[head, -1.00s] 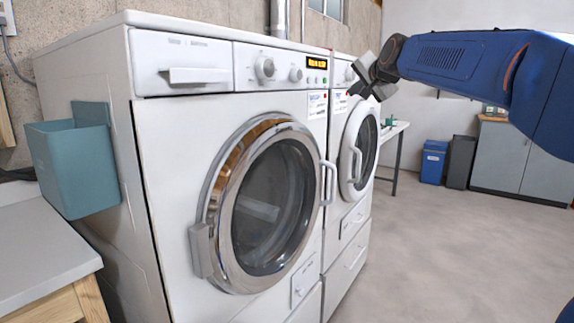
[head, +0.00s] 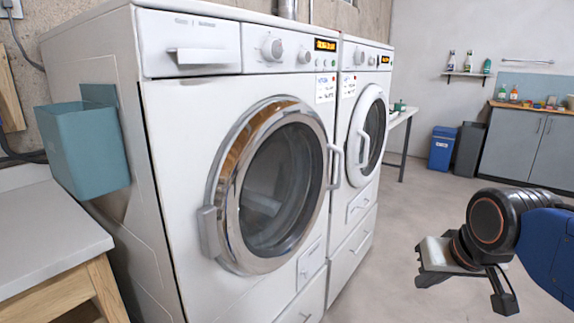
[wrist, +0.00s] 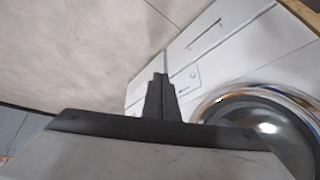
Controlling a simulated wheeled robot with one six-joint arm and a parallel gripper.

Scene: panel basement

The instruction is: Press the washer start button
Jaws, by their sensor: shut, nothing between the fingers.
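The nearer white front-loading machine (head: 180,130) has a chrome-ringed round door, a drawer at upper left, two knobs and a lit orange display (head: 325,45). I take it for the washer; its label is too small to read. Small buttons (head: 327,63) sit just below the display, and I cannot tell which is start. My gripper (head: 428,278) is low at the right in the head view, well away from the panel, touching nothing. In the wrist view its fingers (wrist: 160,85) are together and empty, with a white machine front and round door beyond.
A second white machine (head: 365,180) with a white-ringed door and its own display stands just beyond. A teal bin (head: 85,150) hangs on the nearer machine's side, above a worktop (head: 45,235). Blue and dark bins and a grey cabinet stand at the back. The floor in front is open.

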